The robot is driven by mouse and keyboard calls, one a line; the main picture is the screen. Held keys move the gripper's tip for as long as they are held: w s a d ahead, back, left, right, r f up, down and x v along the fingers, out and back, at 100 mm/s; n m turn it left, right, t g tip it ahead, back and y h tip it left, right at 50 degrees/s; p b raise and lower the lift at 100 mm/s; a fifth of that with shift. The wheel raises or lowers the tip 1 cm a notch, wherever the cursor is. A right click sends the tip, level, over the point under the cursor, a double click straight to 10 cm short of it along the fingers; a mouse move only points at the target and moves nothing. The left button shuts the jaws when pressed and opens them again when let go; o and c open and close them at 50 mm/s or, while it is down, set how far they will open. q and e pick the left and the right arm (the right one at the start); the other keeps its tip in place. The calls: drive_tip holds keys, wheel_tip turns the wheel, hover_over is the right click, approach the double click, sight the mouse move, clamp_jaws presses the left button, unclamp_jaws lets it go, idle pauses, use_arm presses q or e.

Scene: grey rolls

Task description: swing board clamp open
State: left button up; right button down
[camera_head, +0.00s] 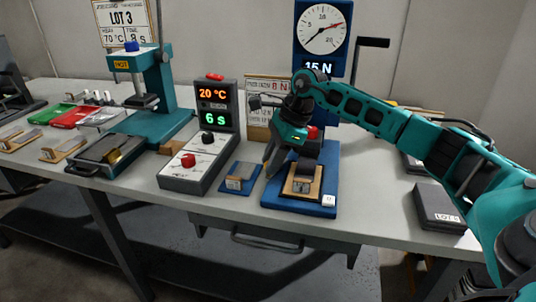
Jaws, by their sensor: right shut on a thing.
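A blue test stand (322,207) stands on the bench right of centre. On its base is a tan board with a dark metal piece (303,184), which looks like the board clamp. My right gripper (293,163) comes in from the right, points down over the stand, and is shut on the clamp. Its fingers and wrist hide most of the grip and the clamp's hinge, so I cannot tell how far the clamp is swung. My left gripper is not in view.
A control box (196,168) reading 20 °C and 6 s stands left of the stand, with a small blue fixture (240,178) between. A dial gauge (322,30) reading 15 N rises behind. A teal press (155,95) stands left; a dark box (438,206) lies right.

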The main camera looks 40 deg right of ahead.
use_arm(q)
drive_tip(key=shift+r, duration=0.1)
use_arm(e)
drive_tip(key=shift+s+d+n+g, duration=0.25)
drive_tip(key=shift+s+n+g, duration=0.05)
drive_tip(key=shift+n, duration=0.55)
drive_tip(key=shift+s+d+n+g, duration=0.25)
drive_tip(key=shift+n+g, duration=0.05)
drive_tip(key=shift+n, duration=0.55)
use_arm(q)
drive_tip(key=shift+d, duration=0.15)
use_arm(e)
drive_tip(key=shift+y, duration=0.3)
drive_tip(key=c, duration=0.9)
unclamp_jaws()
use_arm(q)
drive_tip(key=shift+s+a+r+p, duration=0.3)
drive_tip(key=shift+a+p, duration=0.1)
drive_tip(key=shift+p, duration=0.55)
use_arm(e)
drive_tip(key=v, duration=1.3)
drive_tip(key=shift+a, duration=0.1)
